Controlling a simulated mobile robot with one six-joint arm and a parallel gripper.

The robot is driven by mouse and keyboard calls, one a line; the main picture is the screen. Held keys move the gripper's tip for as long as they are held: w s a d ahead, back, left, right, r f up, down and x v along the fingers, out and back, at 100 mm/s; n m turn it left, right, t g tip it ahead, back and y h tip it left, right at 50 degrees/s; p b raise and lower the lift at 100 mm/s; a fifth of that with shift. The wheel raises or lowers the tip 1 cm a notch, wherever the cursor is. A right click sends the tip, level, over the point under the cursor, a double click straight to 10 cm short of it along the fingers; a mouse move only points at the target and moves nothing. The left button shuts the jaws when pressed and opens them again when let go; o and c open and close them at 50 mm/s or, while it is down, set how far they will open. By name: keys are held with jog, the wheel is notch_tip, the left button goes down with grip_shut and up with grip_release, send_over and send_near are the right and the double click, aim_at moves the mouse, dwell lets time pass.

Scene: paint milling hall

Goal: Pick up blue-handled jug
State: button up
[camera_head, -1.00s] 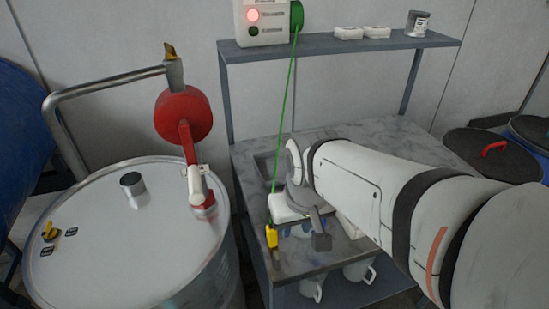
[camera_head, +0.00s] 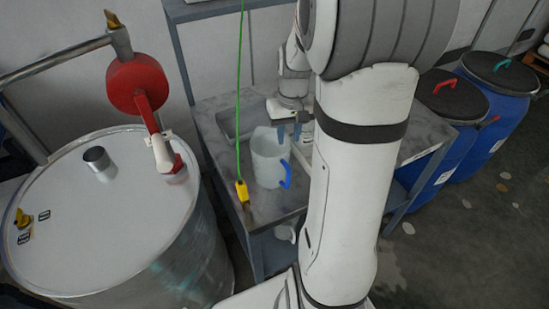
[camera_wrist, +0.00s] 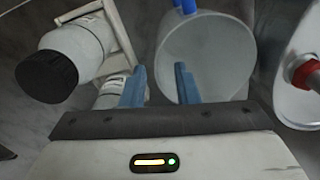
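The blue-handled jug (camera_head: 268,160) is a pale, translucent jug upright on the grey bench; its blue handle (camera_head: 286,178) faces the lower right in the head view. In the wrist view the jug (camera_wrist: 222,50) shows its round opening, with the blue handle at the top edge. My gripper (camera_head: 289,132) is at the jug's far right side, fingers apart and pointing down. In the wrist view my gripper (camera_wrist: 160,85) has its right finger overlapping the jug's opening and its left finger outside it. I cannot tell whether either touches.
A green cable with a yellow end (camera_head: 241,191) hangs beside the jug. A steel drum (camera_head: 110,220) stands left, blue barrels (camera_head: 495,100) right.

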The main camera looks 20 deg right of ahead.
jog(key=shift+s+f+p, duration=0.1)
jog(key=shift+f+p, duration=0.25)
jog(key=shift+f, duration=2.05)
jog(key=shift+c, duration=0.6)
grip_shut()
